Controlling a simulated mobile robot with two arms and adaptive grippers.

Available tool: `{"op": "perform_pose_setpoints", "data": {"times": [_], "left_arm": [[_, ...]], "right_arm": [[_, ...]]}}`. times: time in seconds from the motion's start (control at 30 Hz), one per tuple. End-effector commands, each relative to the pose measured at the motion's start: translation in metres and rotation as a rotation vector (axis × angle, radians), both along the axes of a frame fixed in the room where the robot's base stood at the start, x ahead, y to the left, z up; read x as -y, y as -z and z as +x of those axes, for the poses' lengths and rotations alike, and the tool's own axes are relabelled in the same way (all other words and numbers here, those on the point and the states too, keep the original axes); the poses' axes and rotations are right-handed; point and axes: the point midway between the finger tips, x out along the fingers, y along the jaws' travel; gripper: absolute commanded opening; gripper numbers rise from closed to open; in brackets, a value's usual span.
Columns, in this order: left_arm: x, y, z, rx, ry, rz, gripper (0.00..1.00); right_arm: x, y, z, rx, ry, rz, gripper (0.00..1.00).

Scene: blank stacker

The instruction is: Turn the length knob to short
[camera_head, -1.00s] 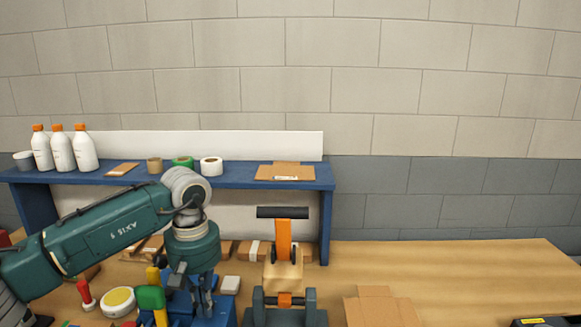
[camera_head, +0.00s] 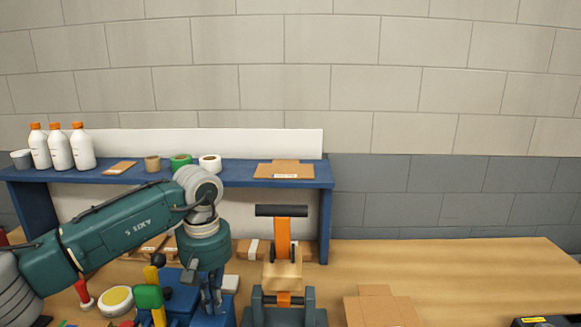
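A blue machine (camera_head: 180,277) stands at the bottom of the view, left of centre, and is cut off by the lower edge. A small dark round part (camera_head: 165,292) shows at its left side. I cannot tell whether this is the length knob, and no short or long marking can be read. My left gripper (camera_head: 211,303) points down over the right part of the blue machine. Its dark fingers are small and partly merged with the machine, so their opening and any contact are unclear. My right gripper is not in view.
An orange-handled clamp (camera_head: 283,238) stands just right of the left gripper. Yellow, green and red handled tools crowd the left. Flat cardboard (camera_head: 380,310) lies in front. A blue shelf (camera_head: 255,183) with bottles and tape stands behind.

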Motion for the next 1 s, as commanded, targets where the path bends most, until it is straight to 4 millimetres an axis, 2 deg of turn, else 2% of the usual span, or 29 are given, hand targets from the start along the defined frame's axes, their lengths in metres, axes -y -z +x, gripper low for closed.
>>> {"op": "perform_pose_setpoints", "data": {"times": [0.47,1.0], "left_arm": [[0.006,-0.003,-0.004,0.002,-0.002,0.000,0.00],[0.006,-0.061,-0.004,0.002,-0.002,0.000,0.00]], "right_arm": [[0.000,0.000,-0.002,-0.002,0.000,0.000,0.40],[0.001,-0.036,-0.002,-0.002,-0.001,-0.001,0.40]]}}
